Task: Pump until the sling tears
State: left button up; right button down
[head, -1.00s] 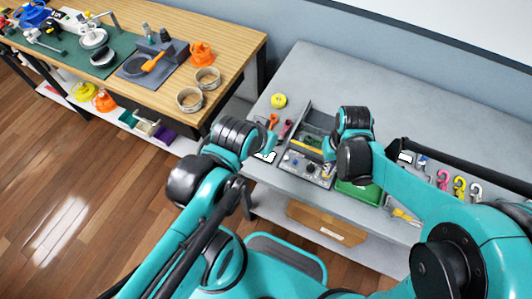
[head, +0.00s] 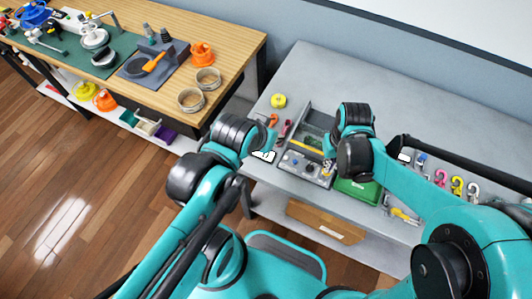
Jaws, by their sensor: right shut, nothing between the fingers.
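A grey test rig (head: 314,122) with an upright frame, a yellow bar (head: 306,146) and a front panel of knobs (head: 300,163) stands on the grey bench. My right gripper (head: 328,167) is shut and empty, low at the right end of the panel, small and partly hidden under its wrist. I cannot tell whether it touches the rig. My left gripper (head: 268,140) hangs left of the rig above the bench edge; its fingers are too small to read. I cannot make out a sling or pump handle clearly, nor any tear.
A green tray (head: 358,190) sits right of the rig, with pink, yellow and white hooks (head: 457,186) farther right. A yellow ball-like item (head: 278,100) and small tools lie left. The bench back (head: 380,85) is clear. A wooden table (head: 235,50) stands left.

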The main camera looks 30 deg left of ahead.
jog(key=shift+r, duration=0.1)
dwell(0.3)
jog(key=shift+r+p, duration=2.3)
jog(key=shift+r, duration=0.65)
jog(key=c, duration=2.2)
grip_release()
notch_tip(320, 180, up, 6)
jog(key=p, duration=0.4)
jog(key=shift+p, duration=0.35)
jog(key=shift+o, duration=0.2)
jog(key=shift+d, duration=0.1)
